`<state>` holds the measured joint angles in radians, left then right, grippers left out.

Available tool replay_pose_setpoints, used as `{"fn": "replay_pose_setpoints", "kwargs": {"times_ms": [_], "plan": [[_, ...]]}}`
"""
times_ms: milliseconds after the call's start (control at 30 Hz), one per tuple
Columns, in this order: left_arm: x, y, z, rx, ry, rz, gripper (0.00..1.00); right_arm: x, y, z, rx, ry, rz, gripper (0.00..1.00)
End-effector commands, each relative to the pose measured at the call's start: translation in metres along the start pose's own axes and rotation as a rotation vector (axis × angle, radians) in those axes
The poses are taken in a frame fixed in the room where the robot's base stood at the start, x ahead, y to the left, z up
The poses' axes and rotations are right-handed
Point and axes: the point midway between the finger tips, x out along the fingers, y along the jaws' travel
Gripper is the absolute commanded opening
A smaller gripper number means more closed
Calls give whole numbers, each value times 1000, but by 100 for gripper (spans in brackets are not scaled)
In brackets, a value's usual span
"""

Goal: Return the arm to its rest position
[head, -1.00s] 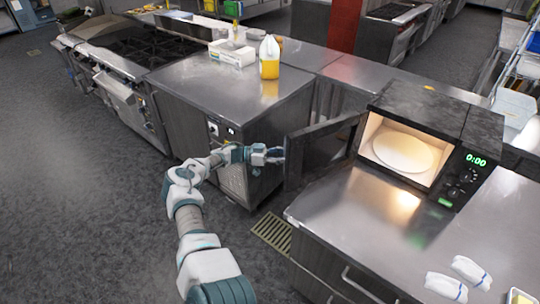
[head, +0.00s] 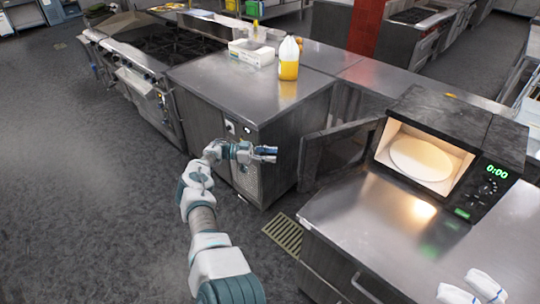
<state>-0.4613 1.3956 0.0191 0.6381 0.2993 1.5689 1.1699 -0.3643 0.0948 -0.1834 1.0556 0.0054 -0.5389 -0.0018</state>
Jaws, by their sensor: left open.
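My left arm reaches forward from the bottom of the head view. Its left gripper (head: 266,153) is open and empty, in the air in front of the steel cabinet. It is to the left of the open microwave door (head: 338,153), with a gap between them. The microwave (head: 448,140) stands on the right counter with its door swung open to the left. Its lit inside shows a pale round plate (head: 421,159) and its display reads 0:00. My right gripper is not in view.
The steel counter (head: 375,215) fills the right side, with white cloth-like items (head: 486,285) at its front. A yellow-filled jug (head: 289,60) and a white box (head: 251,53) stand on the cabinet behind. A stove (head: 165,45) is further left. The floor at left is clear.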

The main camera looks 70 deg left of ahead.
Motion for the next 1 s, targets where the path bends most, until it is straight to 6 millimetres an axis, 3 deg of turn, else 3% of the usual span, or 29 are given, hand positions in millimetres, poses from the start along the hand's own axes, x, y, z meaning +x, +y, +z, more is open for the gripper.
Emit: {"fn": "replay_pose_setpoints", "kwargs": {"times_ms": [367, 467, 567, 667, 700, 767, 867, 1000], "plan": [[-1, 0, 3, -2, 0, -5, 41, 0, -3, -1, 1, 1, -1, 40], [-4, -1, 24, -6, -9, -49, 41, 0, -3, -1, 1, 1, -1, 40], [-10, -1, 76, -14, -42, -156, 41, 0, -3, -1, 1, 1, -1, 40], [-17, 6, 153, -26, -115, -301, 41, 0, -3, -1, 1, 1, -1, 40], [-20, 13, 186, -33, -153, -357, 41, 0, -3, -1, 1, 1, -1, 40], [-23, 26, 235, -41, -219, -431, 41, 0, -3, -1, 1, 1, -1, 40], [-26, 58, 314, -58, -343, -531, 41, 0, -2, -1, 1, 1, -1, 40], [-24, 121, 414, -89, -541, -618, 41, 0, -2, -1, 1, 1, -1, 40]]}}
